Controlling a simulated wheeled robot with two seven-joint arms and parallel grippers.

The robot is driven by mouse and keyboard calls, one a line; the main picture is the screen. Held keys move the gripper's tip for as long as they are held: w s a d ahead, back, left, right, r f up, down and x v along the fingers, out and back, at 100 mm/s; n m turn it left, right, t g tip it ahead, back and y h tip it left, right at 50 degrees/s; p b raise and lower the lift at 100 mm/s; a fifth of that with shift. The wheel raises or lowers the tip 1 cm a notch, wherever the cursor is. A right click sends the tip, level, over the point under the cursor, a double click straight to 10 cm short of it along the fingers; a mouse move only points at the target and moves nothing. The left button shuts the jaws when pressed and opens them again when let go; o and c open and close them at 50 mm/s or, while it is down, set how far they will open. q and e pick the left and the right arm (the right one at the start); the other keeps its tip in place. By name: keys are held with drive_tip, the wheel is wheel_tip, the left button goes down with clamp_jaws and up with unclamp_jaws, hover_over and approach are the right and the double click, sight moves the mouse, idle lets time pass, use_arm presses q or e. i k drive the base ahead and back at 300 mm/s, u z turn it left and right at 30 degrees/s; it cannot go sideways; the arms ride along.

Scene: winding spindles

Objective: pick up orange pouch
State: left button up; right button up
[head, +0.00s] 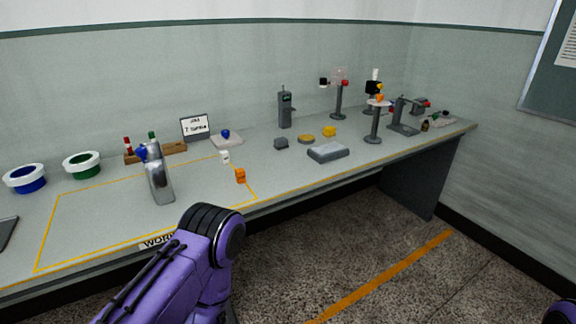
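A small orange thing (240,176) stands on the workbench near its front edge, by the right side of the yellow taped outline. It is the best match for the orange pouch, but it is too small to make out its shape well. Another orange bit (379,98) sits on top of a grey stand farther right. My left arm comes up from the bottom, its dark joint in front of the bench edge. Its gripper does not show. Only a bit of my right arm shows at the bottom right corner. Its gripper is out of view.
A small white container (225,157) stands just behind the orange thing. A tall silver object (159,179) stands to its left. A grey flat block (328,152) lies to the right. The bench (100,215) is bare inside much of the outline.

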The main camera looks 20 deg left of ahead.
sight(240, 174)
drive_tip(key=u, duration=0.05)
drive_tip(key=i, duration=0.95)
drive_tip(key=u, duration=0.4)
